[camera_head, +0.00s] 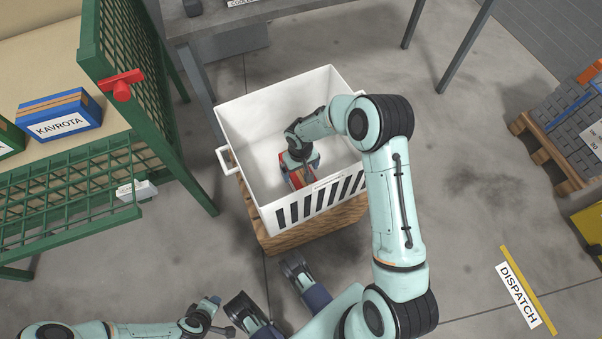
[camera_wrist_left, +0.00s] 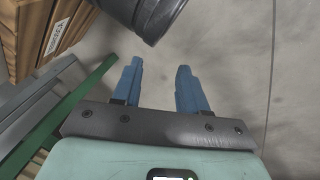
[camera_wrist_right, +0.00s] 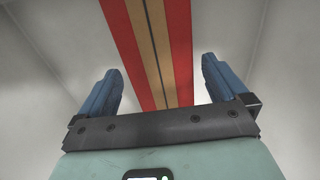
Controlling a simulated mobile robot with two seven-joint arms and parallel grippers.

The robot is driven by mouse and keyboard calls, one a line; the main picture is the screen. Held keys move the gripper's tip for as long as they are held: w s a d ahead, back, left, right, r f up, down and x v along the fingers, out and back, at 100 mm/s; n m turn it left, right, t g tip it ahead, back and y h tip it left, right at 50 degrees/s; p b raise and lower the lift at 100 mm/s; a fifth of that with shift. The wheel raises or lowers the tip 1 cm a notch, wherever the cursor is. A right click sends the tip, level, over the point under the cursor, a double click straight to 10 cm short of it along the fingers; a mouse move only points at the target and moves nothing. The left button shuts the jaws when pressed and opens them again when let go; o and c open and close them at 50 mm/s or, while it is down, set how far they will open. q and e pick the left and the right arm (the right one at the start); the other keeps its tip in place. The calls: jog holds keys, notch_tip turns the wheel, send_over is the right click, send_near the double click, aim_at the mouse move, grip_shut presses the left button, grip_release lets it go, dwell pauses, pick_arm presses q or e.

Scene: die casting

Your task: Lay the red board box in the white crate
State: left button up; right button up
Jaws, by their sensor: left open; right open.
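The white crate (camera_head: 240,112) stands on a wooden base in the middle of the head view. The red board box (camera_head: 296,179) is inside it, low down towards the front wall, partly hidden by my right gripper (camera_head: 300,165). In the right wrist view the red box (camera_wrist_right: 124,30) shows a tan band with a dark seam. My right gripper (camera_wrist_right: 160,85) is open, its blue fingers on either side of the box and apart from it in the picture. My left gripper (camera_wrist_left: 160,85) is open and empty over the floor, well outside the crate.
A green mesh rack (camera_head: 140,90) at left holds a blue KAVROTA box (camera_head: 60,117). A grey table (camera_head: 290,12) stands behind the crate. A loaded pallet (camera_head: 555,160) is at right. The floor between the crate and the DISPATCH sign (camera_head: 518,296) is clear.

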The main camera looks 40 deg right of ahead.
notch_tip(320, 180, up, 8)
jog(key=shift+f+p, duration=0.25)
jog(key=shift+p, duration=0.5)
pick_arm(q)
jog(key=s, duration=0.1)
jog(key=s+d+r, duration=0.1)
jog(key=s+r+g, duration=0.1)
jog(key=shift+d, duration=0.25)
pick_arm(e)
jog(key=shift+r, duration=0.1)
